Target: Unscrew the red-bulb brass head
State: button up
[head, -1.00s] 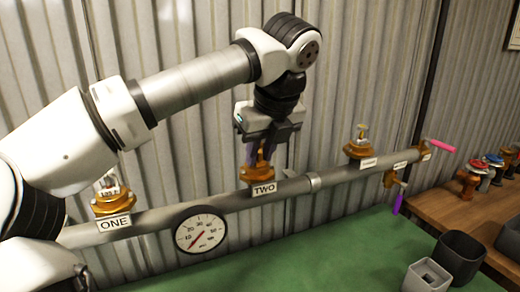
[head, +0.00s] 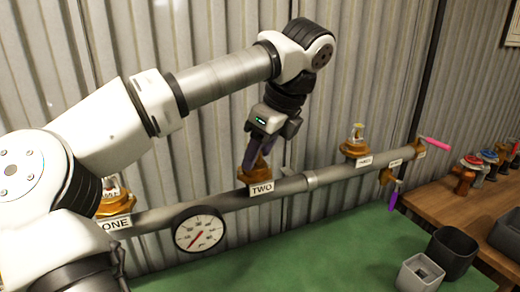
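A grey pipe (head: 225,203) runs along the corrugated wall with brass fittings at the labels ONE, TWO and THREE. My gripper (head: 262,158) is at the brass fitting (head: 255,174) above the TWO label, pointing down and tilted. Its dark purplish fingers are at the top of that fitting and largely hide any head there. Whether they are clamped on it is not clear. A brass head (head: 113,203) at ONE is partly behind my arm. Another brass head (head: 356,146) stands upright at THREE. The bulb colours are too small to tell.
A pressure gauge (head: 200,233) hangs below the pipe. A pink lever (head: 434,142) and a purple lever (head: 393,201) are at the pipe's right end. Several valve fittings stand on the wooden bench (head: 430,195). A grey box (head: 420,274) and a dark box (head: 458,250) sit front right.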

jog(key=m, duration=0.2)
jog(key=m+t, duration=0.1)
jog(key=shift+s+a+m+h+b, duration=0.15)
jog(key=shift+a+m+h+b, duration=0.05)
jog(key=shift+m+h+b, duration=0.2)
jog(key=m+h, duration=0.1)
jog(key=m, duration=0.1)
jog(key=m+h, duration=0.1)
jog(key=m, duration=0.2)
jog(key=shift+s+a+t, duration=0.1)
jog(key=shift+a+t, duration=0.1)
jog(key=shift+t, duration=0.2)
jog(key=m, duration=0.1)
jog(key=m+h, duration=0.1)
jog(key=m, duration=0.1)
jog(key=m+p, duration=0.1)
jog(key=m, duration=0.1)
jog(key=shift+a+r+h, duration=0.1)
jog(key=shift+a+h, duration=0.2)
jog(key=shift+h, duration=0.1)
jog(key=m+h+p, duration=0.1)
jog(key=m, duration=0.2)
jog(key=shift+a+m, duration=0.1)
jog(key=shift+m, duration=0.2)
